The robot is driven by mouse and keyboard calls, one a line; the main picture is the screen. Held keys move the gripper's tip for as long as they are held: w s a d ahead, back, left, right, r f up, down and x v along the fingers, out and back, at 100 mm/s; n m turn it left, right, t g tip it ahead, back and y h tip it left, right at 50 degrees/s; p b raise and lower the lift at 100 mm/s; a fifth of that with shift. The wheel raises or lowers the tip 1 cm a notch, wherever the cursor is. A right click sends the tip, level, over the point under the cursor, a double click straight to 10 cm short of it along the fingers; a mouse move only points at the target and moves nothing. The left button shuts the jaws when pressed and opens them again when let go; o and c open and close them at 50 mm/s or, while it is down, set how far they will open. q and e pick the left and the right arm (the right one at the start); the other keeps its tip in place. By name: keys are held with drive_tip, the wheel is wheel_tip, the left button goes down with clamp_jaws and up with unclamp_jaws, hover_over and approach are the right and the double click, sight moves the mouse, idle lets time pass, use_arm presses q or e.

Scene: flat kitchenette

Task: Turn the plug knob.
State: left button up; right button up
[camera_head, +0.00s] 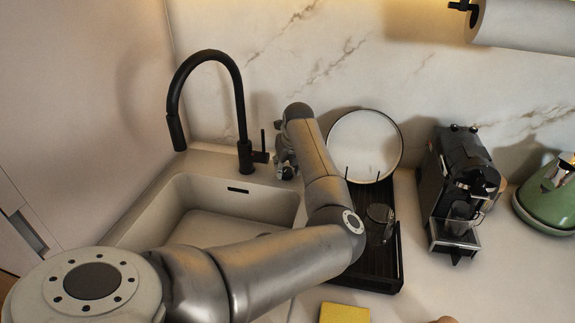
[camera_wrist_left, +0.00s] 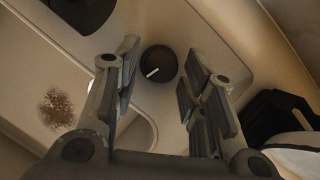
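The plug knob (camera_wrist_left: 158,63) is a round black knob with a white line mark, on the pale sink surround in the left wrist view. In the head view the knob (camera_head: 286,173) is small and dark, behind the sink's back right corner. My left gripper (camera_wrist_left: 161,66) is open, with one finger on each side of the knob and visible gaps between. In the head view the left gripper (camera_head: 283,158) points down just above the knob, partly hidden by my arm. My right gripper is in neither view.
The black faucet (camera_head: 243,120) stands left of the gripper, beside the sink basin (camera_head: 150,215). To the right are a black dish rack (camera_head: 375,278) with a round plate (camera_head: 365,145) and a glass (camera_head: 380,222), then a coffee machine (camera_head: 462,180) and green kettle (camera_head: 550,200).

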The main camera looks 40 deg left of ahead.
use_arm(q)
drive_tip(key=shift+f, duration=0.25)
drive_tip(key=shift+w+a+f, duration=0.1)
drive_tip(key=shift+f, duration=0.05)
drive_tip(key=shift+c, duration=0.4)
drive_tip(key=c, duration=0.7)
drive_tip(key=shift+f+b, duration=0.15)
drive_tip(key=shift+b, duration=0.3)
drive_tip(key=shift+w+f+n+b, duration=0.1)
drive_tip(key=shift+n+b, duration=0.7)
drive_tip(key=shift+b, duration=0.3)
drive_tip(key=shift+r+n+g+y+b, duration=0.25)
drive_tip(key=shift+n+g+b, duration=0.25)
drive_tip(key=shift+n+b, duration=0.25)
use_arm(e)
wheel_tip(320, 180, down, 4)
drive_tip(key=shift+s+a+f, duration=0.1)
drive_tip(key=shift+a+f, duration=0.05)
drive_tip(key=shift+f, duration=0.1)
